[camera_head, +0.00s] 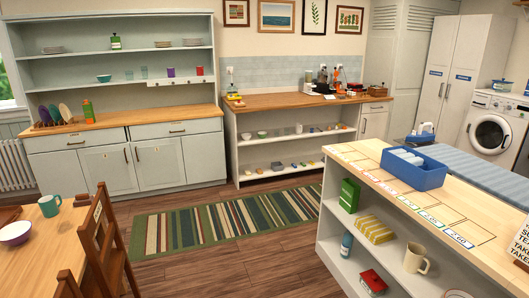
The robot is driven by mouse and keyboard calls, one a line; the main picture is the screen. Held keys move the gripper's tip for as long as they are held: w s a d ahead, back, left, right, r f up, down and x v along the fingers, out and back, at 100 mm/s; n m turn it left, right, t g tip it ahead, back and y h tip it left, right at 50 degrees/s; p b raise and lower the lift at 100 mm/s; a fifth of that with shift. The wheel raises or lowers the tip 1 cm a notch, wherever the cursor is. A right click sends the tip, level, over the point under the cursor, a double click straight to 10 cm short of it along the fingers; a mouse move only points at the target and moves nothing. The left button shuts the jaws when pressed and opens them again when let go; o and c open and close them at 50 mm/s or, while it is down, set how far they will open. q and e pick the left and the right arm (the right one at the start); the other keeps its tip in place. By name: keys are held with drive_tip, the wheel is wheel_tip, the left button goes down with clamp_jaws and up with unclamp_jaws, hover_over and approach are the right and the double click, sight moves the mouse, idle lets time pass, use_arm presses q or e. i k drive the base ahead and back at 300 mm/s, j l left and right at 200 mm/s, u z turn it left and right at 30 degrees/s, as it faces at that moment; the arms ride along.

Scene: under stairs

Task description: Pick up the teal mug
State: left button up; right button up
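A teal mug (49,205) stands upright on the wooden table (38,238) at the lower left of the head view. Its handle points to the right. A bowl, purple outside and pale inside (16,233), sits in front of it and to its left, apart from it. Neither of my grippers shows in the head view.
A wooden chair (102,238) stands at the table's right side, close to the mug. A striped rug (225,218) lies on open floor in the middle. A counter (440,222) with a blue bin (413,175) and open shelves stands at the right.

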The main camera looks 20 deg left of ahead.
sight(48, 204)
drive_tip(key=i+j+u, duration=0.1)
drive_tip(key=i+u, duration=0.4)
drive_tip(key=i+l+u, duration=0.1)
drive_tip(key=i+u, duration=0.4)
drive_tip(key=i, duration=0.15)
drive_tip(key=i+l+u, duration=0.35)
drive_tip(key=i+u, duration=0.15)
drive_tip(key=i+l+u, duration=0.15)
drive_tip(key=i+u, duration=0.3)
drive_tip(key=i+l+u, duration=0.25)
drive_tip(key=u, duration=0.2)
drive_tip(key=i+l+u, duration=0.3)
drive_tip(key=l+u, duration=0.15)
drive_tip(key=i+l+u, duration=0.2)
drive_tip(key=l+u, duration=0.3)
drive_tip(key=j, duration=0.05)
